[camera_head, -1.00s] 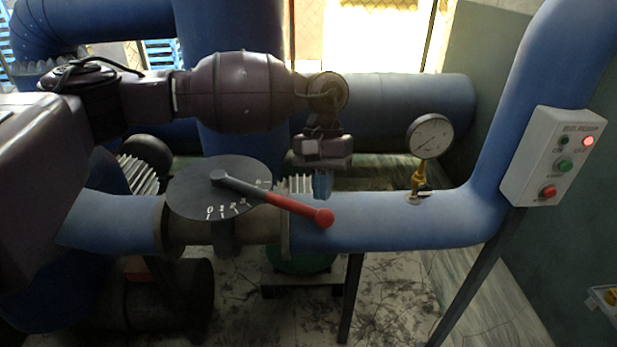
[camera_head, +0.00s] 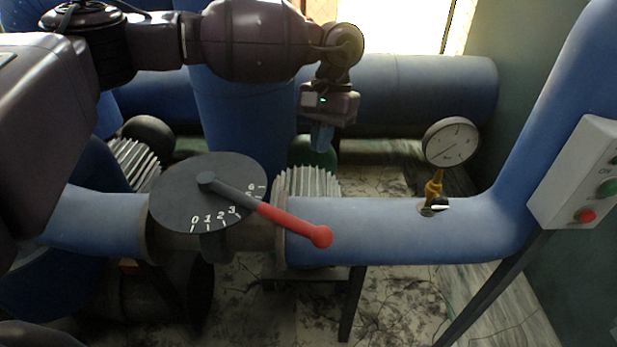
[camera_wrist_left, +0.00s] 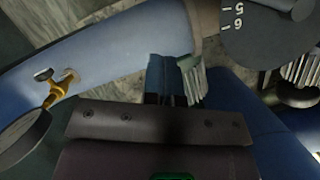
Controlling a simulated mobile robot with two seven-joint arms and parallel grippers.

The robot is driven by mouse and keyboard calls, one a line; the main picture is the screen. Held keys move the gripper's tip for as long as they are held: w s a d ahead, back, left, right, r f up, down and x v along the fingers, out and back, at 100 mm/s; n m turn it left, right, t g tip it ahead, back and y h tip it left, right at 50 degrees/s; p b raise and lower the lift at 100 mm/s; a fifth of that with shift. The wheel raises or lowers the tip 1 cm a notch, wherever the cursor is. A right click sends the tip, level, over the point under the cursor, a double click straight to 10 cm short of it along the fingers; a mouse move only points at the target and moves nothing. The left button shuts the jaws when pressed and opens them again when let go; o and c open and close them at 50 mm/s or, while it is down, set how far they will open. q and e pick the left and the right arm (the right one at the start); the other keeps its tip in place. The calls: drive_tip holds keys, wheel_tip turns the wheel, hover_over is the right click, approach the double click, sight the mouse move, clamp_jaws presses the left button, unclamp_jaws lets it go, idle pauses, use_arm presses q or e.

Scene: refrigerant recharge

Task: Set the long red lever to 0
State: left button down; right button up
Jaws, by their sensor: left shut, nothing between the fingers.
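The long red lever (camera_head: 293,226) turns on a round dark dial (camera_head: 172,208). Its grey inner arm runs from the pivot to the lower right, between the marks 3 and 5, and hides the 4. The 0 mark is at the dial's lower left. My left gripper (camera_head: 321,138) is shut and empty, with blue fingers pointing down. In the head view it is above and behind the lever's red end, apart from it. In the left wrist view the left gripper (camera_wrist_left: 168,82) shows near the pipe, and the dial (camera_wrist_left: 268,38) is at upper right. My right gripper is not in view.
A blue pipe (camera_head: 400,232) runs right from the valve. A gauge (camera_head: 450,142) on a brass stem stands on it. A ribbed grey part (camera_head: 308,182) is behind the lever. A white control box (camera_head: 580,175) is at the right. The space before the pipe looks clear.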

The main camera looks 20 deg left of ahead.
use_arm(q)
drive_tip(key=s+a+f+p, duration=0.1)
drive_tip(key=s+f+p, duration=0.1)
drive_tip(key=s+f, duration=0.4)
drive_tip(key=x, duration=0.4)
drive_tip(key=shift+w+a+p, duration=0.15)
drive_tip(key=shift+w+p, duration=0.1)
drive_tip(key=shift+p, duration=0.15)
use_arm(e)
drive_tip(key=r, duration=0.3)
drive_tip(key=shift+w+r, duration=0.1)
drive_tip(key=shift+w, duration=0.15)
use_arm(q)
drive_tip(key=shift+f, duration=0.1)
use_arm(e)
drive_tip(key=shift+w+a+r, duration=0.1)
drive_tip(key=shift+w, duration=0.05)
use_arm(q)
drive_tip(key=shift+s, duration=0.2)
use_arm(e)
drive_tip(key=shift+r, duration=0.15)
